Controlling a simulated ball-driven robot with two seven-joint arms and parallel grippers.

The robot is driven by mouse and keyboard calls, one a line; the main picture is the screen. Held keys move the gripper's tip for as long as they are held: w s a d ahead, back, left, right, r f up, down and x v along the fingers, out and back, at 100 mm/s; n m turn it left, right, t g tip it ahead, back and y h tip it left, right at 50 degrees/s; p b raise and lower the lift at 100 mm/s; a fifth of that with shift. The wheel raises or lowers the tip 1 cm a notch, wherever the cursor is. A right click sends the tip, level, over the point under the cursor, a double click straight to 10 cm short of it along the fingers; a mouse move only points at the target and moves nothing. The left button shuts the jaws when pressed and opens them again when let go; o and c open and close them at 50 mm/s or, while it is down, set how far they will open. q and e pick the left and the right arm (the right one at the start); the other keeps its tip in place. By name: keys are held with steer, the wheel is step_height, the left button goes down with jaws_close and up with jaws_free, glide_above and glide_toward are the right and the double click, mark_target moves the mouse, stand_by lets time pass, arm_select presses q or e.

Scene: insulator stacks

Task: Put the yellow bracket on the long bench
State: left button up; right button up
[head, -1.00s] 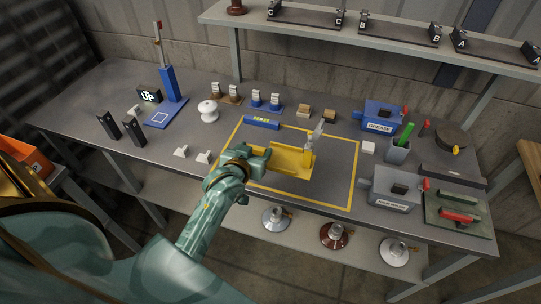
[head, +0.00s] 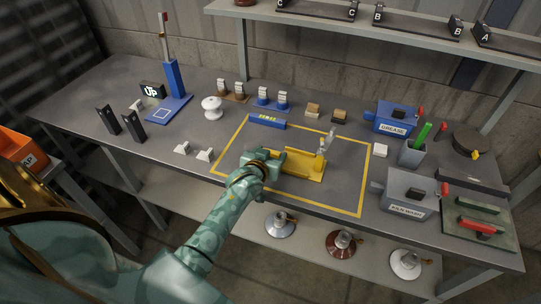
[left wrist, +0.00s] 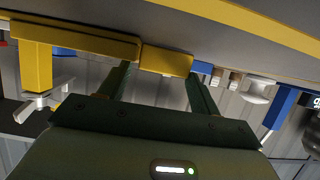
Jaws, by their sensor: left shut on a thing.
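The yellow bracket (head: 300,166) is over the yellow-outlined area (head: 362,190) of the long bench (head: 75,105). A pale upright clamp-like part rises at its right end. My left gripper (head: 272,158) is shut on the bracket's left end. In the left wrist view, the bracket (left wrist: 85,42) crosses between the fingers of my left gripper (left wrist: 160,75), close to the bench surface. I cannot tell whether it touches the bench. My right gripper is not in view.
A blue level (head: 267,121) lies behind the bracket. White blocks (head: 205,155) sit to the left. The grease box (head: 393,118), a grey cup (head: 412,153) and a grey box (head: 405,193) stand to the right. The front right of the outlined area is clear.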

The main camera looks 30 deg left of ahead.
arm_select(q)
steer(key=o, duration=1.1)
steer(key=shift+f, duration=0.1)
steer(key=shift+s+r, duration=0.25)
steer(key=p+v, duration=0.4)
steer(key=v, duration=0.6)
steer(key=shift+s+d, duration=0.1)
steer(key=shift+s, duration=0.1)
steer(key=shift+s+d+r, duration=0.15)
steer(key=shift+s+r, duration=0.05)
steer(key=shift+s, duration=0.3)
